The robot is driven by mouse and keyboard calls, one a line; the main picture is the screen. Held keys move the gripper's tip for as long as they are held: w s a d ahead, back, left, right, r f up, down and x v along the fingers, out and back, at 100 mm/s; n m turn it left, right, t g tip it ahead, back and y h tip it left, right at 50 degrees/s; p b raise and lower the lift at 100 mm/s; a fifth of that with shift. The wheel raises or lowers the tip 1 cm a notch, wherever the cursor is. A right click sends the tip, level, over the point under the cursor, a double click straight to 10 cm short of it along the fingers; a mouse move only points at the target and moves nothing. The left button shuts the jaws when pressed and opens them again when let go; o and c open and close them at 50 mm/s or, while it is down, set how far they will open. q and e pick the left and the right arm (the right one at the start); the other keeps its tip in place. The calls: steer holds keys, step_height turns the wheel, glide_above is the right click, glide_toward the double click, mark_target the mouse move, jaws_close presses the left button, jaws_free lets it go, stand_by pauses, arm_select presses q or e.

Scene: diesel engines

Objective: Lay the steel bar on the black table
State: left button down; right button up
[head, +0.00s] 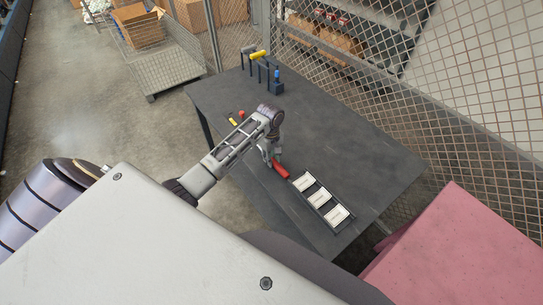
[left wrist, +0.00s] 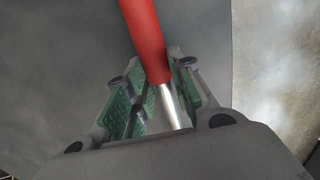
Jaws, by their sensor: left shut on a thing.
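The steel bar (head: 281,169) has a thick red part and a thinner bright metal part. It is at the front edge of the black table (head: 350,125). My left gripper (head: 270,158) is shut on it. In the left wrist view, the bar's metal part (left wrist: 170,105) runs between the green finger pads and the red part (left wrist: 146,40) sticks out beyond them. I cannot tell whether the bar touches the table. My right gripper is not in view.
A black tray (head: 321,203) with several white labelled panels lies near the bar. A small rack (head: 262,70) with a yellow and a blue tool stands at the far end. Small red (head: 241,114) and yellow (head: 232,121) items lie left. The table's middle is clear; mesh fencing (head: 370,75) stands behind.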

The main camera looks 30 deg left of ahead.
arm_select(q)
steer(key=shift+f, duration=0.35)
steer(key=c, duration=1.2)
jaws_free()
steer(key=shift+f, duration=0.1)
steer(key=shift+c, duration=0.2)
steer(key=shift+r, duration=1.25)
steer(key=shift+a+r, duration=0.1)
steer(key=shift+r, duration=2.2)
